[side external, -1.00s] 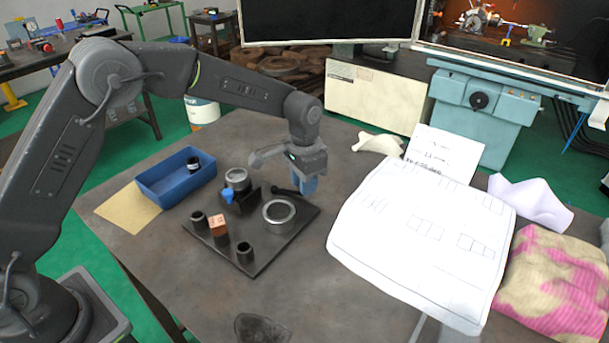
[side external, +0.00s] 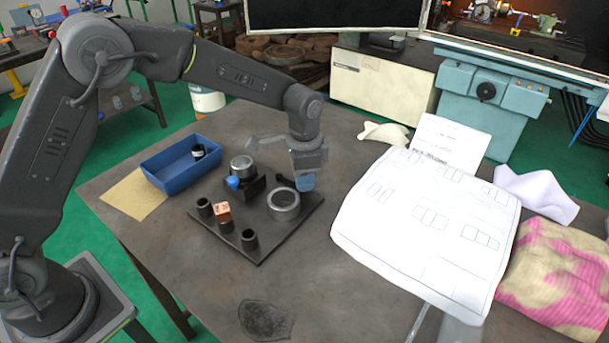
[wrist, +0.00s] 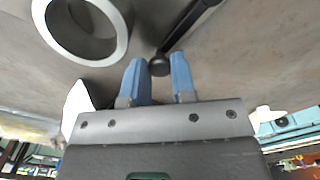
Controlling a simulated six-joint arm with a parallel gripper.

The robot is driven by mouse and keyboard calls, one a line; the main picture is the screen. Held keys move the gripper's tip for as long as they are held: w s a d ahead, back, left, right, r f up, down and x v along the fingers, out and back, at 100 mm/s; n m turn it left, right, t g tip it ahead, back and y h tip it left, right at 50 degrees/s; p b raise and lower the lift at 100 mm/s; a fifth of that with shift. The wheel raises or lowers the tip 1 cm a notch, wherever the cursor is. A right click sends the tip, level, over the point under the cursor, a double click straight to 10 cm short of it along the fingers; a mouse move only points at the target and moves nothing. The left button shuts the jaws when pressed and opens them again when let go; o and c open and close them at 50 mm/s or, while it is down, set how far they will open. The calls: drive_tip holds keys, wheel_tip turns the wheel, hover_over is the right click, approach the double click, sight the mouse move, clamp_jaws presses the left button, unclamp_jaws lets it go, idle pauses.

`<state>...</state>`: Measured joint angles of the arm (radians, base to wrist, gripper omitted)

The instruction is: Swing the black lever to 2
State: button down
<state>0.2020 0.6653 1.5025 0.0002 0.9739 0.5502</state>
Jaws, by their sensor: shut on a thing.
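The black lever (side external: 285,180) is a short dark arm on the black base plate (side external: 262,240). In the wrist view the lever (wrist: 190,25) ends in a round black knob (wrist: 158,66). My gripper (side external: 306,184) is at the lever's free end, behind the metal ring (side external: 284,204). In the wrist view my gripper (wrist: 158,60) has its blue fingers on both sides of the knob, shut on it. The fingers hide part of the lever's end in the side view. No position number is readable.
Left of the ring stand a round metal part (side external: 242,165), a blue knob (side external: 233,183), several black sockets and a copper-brown cube (side external: 222,212). A blue tray (side external: 175,177) holds a black cylinder. White sheets (side external: 420,230) lie to the right. The front tabletop is mostly clear.

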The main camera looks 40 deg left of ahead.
drive_tip(key=c, duration=0.9)
unclamp_jaws()
drive_tip(key=shift+c, duration=0.2)
wheel_tip(320, 180, up, 14)
